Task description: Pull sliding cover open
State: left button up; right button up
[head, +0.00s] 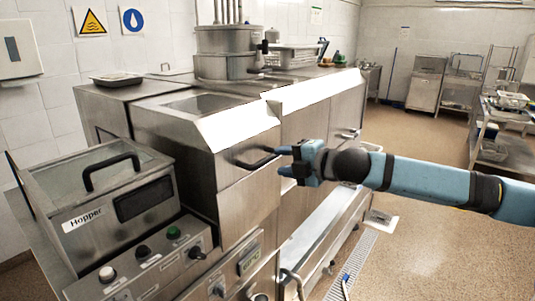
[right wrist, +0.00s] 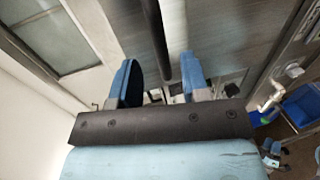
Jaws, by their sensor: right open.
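The steel box labelled Hopper (head: 84,218) stands at the left front in the head view, with a clear cover (head: 70,180) and a black handle (head: 110,160) on top. Behind it, a steel unit has a black bar handle (head: 255,162) on its front. My right gripper (head: 287,161) is open, its fingertips beside the right end of that bar handle. In the right wrist view, the two blue fingers (right wrist: 158,78) are spread, and a dark bar (right wrist: 173,35) runs between or beyond them; contact is unclear. My left gripper is out of view.
A steel pot (head: 228,52) stands on the counter behind. Knobs and buttons (head: 143,251) line the panel below the hopper. A lower rail (head: 330,225) runs under the units.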

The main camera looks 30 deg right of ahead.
aim_at(270, 159)
jog(key=shift+p+x, duration=0.3)
jog(key=shift+x, duration=2.5)
grip_shut()
